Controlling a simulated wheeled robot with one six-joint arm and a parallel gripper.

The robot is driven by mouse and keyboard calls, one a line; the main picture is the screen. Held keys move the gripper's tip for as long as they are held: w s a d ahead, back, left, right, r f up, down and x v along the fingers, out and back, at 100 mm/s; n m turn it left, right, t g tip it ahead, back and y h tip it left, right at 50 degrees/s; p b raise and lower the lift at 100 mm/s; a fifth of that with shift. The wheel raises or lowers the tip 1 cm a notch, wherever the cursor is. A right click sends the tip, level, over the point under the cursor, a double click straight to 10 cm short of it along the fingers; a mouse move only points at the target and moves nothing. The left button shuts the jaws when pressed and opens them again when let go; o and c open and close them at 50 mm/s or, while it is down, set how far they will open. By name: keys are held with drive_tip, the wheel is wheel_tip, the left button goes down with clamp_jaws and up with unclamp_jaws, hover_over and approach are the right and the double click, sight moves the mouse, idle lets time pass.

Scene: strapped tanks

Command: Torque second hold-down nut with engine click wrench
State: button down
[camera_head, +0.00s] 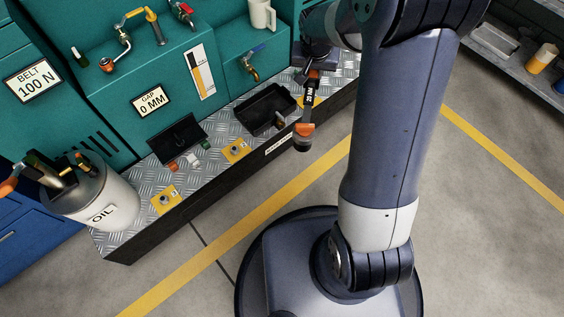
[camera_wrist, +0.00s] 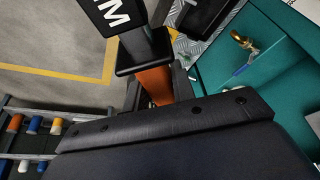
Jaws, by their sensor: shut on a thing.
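My gripper (camera_head: 314,66) is at the upper middle of the head view, partly hidden by my own arm. It is shut on the click wrench (camera_head: 309,97), a black tool with a white label and an orange band near its dark lower end. The wrench hangs downward in front of the step's edge. In the wrist view the wrench (camera_wrist: 143,48) shows its black body, part of its lettering and an orange section between the fingers. Yellow hold-down plates sit on the step: a left one (camera_head: 165,200), a middle one (camera_head: 236,151) and a partly hidden one behind the wrench. Their nuts are too small to make out.
A metal tread step (camera_head: 140,215) runs along teal tanks. On it stand an open black tray (camera_head: 264,112), a dark panel (camera_head: 177,139) and small coloured parts. An oil drum (camera_head: 103,203) with tools stands left. Floor before the step is clear. Shelving (camera_head: 520,62) is right.

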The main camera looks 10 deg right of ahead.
drive_tip(key=s+a+f+m+g+b, duration=0.1)
drive_tip(key=s+a+f+m+g, duration=0.1)
drive_tip(key=f+m, duration=0.5)
drive_tip(key=s+a+f+m+g+h+b, duration=0.1)
drive_tip(key=s+a+f+m, duration=0.3)
drive_tip(key=f+m, duration=0.3)
drive_tip(key=s+a+f+m+g+h, duration=0.1)
drive_tip(key=s+a+f+m+g, duration=0.1)
drive_tip(key=f+m, duration=0.5)
wheel_tip(320, 180, down, 6)
drive_tip(key=shift+s+a+f+g+b, duration=0.3)
drive_tip(key=shift+s+a+b, duration=0.1)
drive_tip(key=shift+s+a, duration=0.25)
drive_tip(key=shift+w+b, duration=0.1)
drive_tip(key=shift+b, duration=0.3)
wheel_tip(320, 180, down, 5)
drive_tip(key=b, duration=0.4)
drive_tip(key=shift+b, duration=0.3)
drive_tip(key=shift+r+b, duration=0.1)
drive_tip(key=shift+b, duration=0.65)
drive_tip(key=shift+f+b, duration=1.4)
drive_tip(key=shift+f, duration=0.05)
drive_tip(key=shift+s+a+m+g, duration=0.15)
drive_tip(key=shift+s+a+m, duration=0.4)
drive_tip(key=shift+s, duration=0.2)
drive_tip(key=shift+s+a+m+g, duration=0.15)
drive_tip(key=shift+s+a+m, duration=0.35)
drive_tip(key=shift+s, duration=0.2)
drive_tip(key=shift+a, duration=0.1)
